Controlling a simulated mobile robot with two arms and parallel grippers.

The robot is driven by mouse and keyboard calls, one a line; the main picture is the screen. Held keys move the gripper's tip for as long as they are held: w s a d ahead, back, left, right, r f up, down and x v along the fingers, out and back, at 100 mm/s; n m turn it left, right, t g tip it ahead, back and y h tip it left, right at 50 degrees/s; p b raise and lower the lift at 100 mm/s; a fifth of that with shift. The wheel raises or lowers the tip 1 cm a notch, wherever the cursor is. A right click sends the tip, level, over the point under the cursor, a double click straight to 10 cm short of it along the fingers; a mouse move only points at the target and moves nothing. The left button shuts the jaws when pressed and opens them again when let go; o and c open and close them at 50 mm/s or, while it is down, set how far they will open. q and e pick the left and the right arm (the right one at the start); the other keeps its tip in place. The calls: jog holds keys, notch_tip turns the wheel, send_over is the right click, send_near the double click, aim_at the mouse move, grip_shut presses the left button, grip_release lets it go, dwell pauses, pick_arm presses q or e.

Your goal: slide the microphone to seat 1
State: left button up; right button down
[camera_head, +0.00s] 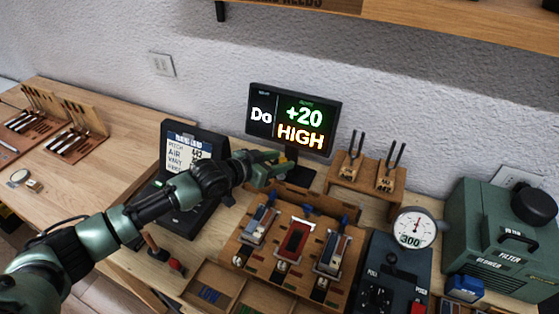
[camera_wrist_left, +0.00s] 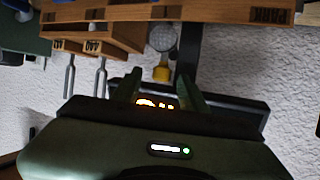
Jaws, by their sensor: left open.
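The microphone (camera_wrist_left: 162,38), a round grey mesh head on a yellow base, shows in the left wrist view, which looks upside down. It stands beyond my left gripper's fingers, apart from them. In the head view my left gripper (camera_head: 284,164) is in front of the monitor's stand, above the back of the wooden action stand (camera_head: 235,245), and hides most of what lies behind it. The gripper (camera_wrist_left: 160,92) is open and nothing shows held between its fingers. I cannot make out the seat numbers. My right gripper is not in view.
The monitor (camera_head: 293,118) reads "+20 HIGH". A tuning fork rack (camera_head: 362,183) stands right of the gripper, a dark tablet display (camera_head: 190,150) left of it. A dial gauge (camera_head: 414,228) and green filter box (camera_head: 495,235) stand farther right. The left bench has free room.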

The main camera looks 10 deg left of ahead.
pick_arm(q)
jog(key=b+v, duration=0.1)
jog(key=v, duration=0.6)
jog(key=shift+s, duration=0.15)
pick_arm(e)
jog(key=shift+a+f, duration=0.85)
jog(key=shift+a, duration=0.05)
pick_arm(q)
jog(key=shift+a, duration=0.1)
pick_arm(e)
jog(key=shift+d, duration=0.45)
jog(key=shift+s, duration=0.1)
